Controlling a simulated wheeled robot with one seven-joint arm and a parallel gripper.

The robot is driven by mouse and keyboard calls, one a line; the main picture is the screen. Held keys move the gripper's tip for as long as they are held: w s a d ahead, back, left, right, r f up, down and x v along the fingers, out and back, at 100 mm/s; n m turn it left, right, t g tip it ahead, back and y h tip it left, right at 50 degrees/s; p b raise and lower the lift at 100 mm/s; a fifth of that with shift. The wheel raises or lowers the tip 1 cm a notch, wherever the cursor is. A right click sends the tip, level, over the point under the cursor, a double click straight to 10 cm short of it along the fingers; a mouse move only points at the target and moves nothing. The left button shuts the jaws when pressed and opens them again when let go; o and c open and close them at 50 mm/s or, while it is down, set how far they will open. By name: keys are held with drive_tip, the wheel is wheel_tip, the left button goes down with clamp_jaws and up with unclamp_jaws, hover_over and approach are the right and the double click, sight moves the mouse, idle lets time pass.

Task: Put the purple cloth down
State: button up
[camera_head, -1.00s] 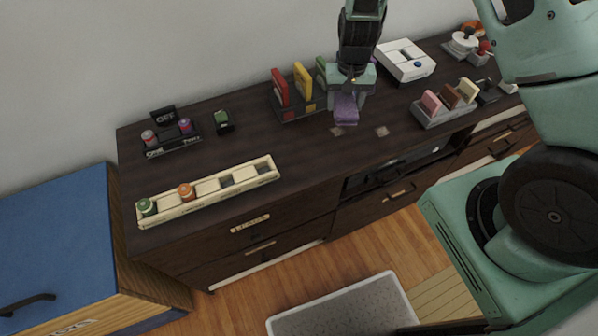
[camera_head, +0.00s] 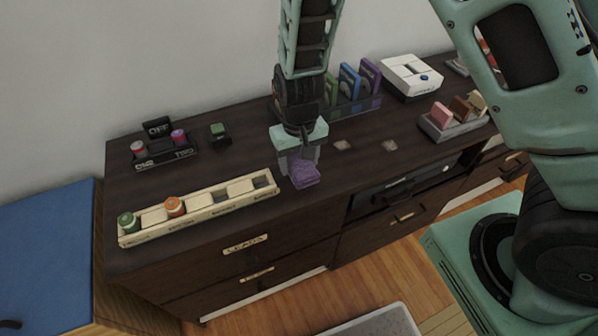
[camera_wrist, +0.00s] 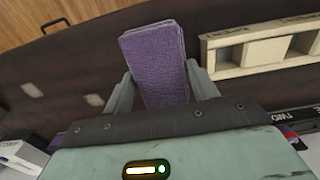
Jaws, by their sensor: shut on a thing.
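The purple cloth (camera_head: 304,174) is a small folded block held below my gripper (camera_head: 298,162), over the dark cabinet top (camera_head: 240,152) near its front edge. In the wrist view the purple cloth (camera_wrist: 155,58) sits between the two fingers of my gripper (camera_wrist: 162,88) and sticks out beyond them. The fingers are shut on it. I cannot tell whether the cloth's lower end touches the cabinet top.
A cream slotted tray (camera_head: 200,219) with green and orange-topped jars lies just left of the gripper. Behind are a rack of upright coloured items (camera_head: 352,107) and a white box (camera_head: 411,77). A grey block holder (camera_head: 452,127) stands right. Two pale patches (camera_head: 342,145) mark bare wood.

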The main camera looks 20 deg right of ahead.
sight(299, 172)
drive_tip(key=shift+f, duration=1.95)
drive_tip(key=shift+f, duration=0.1)
drive_tip(key=o, duration=1.1)
wheel_tip(299, 172, up, 12)
drive_tip(key=s+r+n, duration=0.2)
drive_tip(key=s+r, duration=0.2)
drive_tip(key=s, duration=0.3)
drive_tip(key=s+a+r+n, duration=0.1)
drive_tip(key=s+r+n, duration=0.1)
drive_tip(key=s+r, duration=0.2)
drive_tip(key=s+r+n, duration=0.2)
drive_tip(key=s+r, duration=0.2)
drive_tip(key=s, duration=0.5)
drive_tip(key=shift+s+a+r+n+y+p, duration=0.25)
drive_tip(key=shift+s+a+n+y+p, duration=0.05)
drive_tip(key=shift+s+a+n+p, duration=0.1)
